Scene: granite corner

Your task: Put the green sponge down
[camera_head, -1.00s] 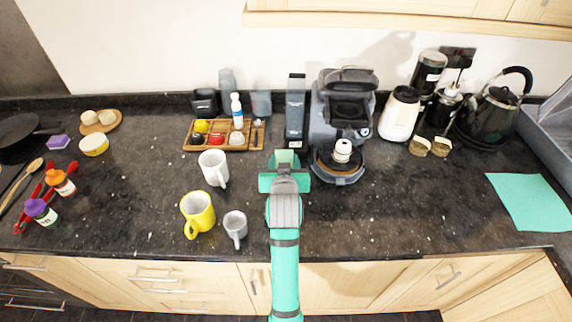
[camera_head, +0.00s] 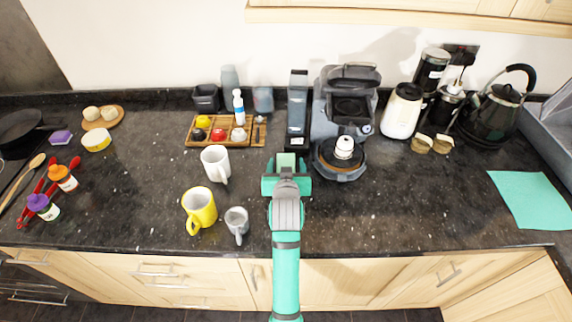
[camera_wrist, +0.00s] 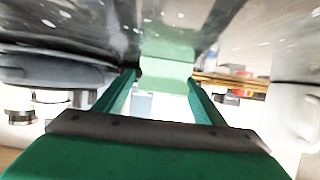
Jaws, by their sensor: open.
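The green sponge (camera_head: 287,161) is a pale green block on the dark granite counter, just in front of the tall dark box. In the wrist view the sponge (camera_wrist: 167,73) lies against the counter surface, between and a little beyond my fingertips. My gripper (camera_head: 286,172) is open around the near end of the sponge, one finger to each side. The wrist view shows both green fingers (camera_wrist: 163,84) spread apart. I cannot tell whether either finger still touches the sponge.
The coffee machine (camera_head: 345,110) stands close on the right, with the tall dark box (camera_head: 297,110) behind the sponge. A white mug (camera_head: 215,164), yellow mug (camera_head: 199,208) and grey mug (camera_head: 236,221) stand to the left. A wooden tray (camera_head: 258,133) sits behind them.

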